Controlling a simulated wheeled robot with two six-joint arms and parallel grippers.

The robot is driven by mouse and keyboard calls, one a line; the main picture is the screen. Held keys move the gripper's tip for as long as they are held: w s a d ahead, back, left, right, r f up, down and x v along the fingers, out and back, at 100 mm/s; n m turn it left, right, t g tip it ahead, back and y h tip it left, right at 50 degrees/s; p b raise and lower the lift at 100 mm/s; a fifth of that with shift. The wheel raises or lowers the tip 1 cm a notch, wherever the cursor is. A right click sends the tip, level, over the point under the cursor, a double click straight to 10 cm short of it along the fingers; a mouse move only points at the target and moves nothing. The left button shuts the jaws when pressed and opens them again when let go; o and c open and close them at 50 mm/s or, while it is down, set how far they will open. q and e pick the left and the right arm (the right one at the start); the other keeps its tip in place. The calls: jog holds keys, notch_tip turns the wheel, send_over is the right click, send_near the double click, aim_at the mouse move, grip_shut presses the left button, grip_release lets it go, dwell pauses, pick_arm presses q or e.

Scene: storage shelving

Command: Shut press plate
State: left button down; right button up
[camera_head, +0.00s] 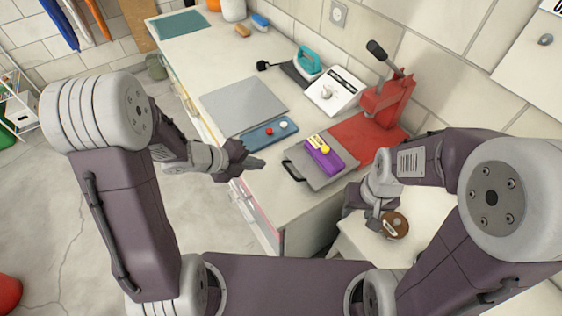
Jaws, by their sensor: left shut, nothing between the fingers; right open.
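A grey plate (296,157) with a black handle (293,171) lies flat near the front edge of the counter. It looks like the press plate, but I cannot be sure. A purple block with yellow pieces (322,153) rests on it. Right behind it is a red press (388,98) with a raised dark lever and a red base (352,137). My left gripper (253,163) is shut and empty, left of the handle and apart from it. My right gripper (361,203) is open, right of the plate near the counter's corner; its fingers are partly hidden.
A blue tray with small red and white pieces (258,138) and a grey board (244,100) lie left of the plate. A white scale-like device (336,90) and a teal iron (307,62) stand behind. A brown round object (398,220) sits on the lower surface at right.

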pick_arm(q)
jog(key=b+x, duration=0.1)
jog(key=x, duration=0.5)
jog(key=shift+f, duration=0.15)
jog(key=w+d, duration=0.2)
jog(key=d, duration=0.1)
jog(key=shift+w+d+p, duration=0.15)
jog(key=shift+p, duration=0.25)
jog(key=shift+w, duration=0.1)
pick_arm(e)
jog(key=shift+f, duration=0.4)
jog(key=shift+w, duration=0.1)
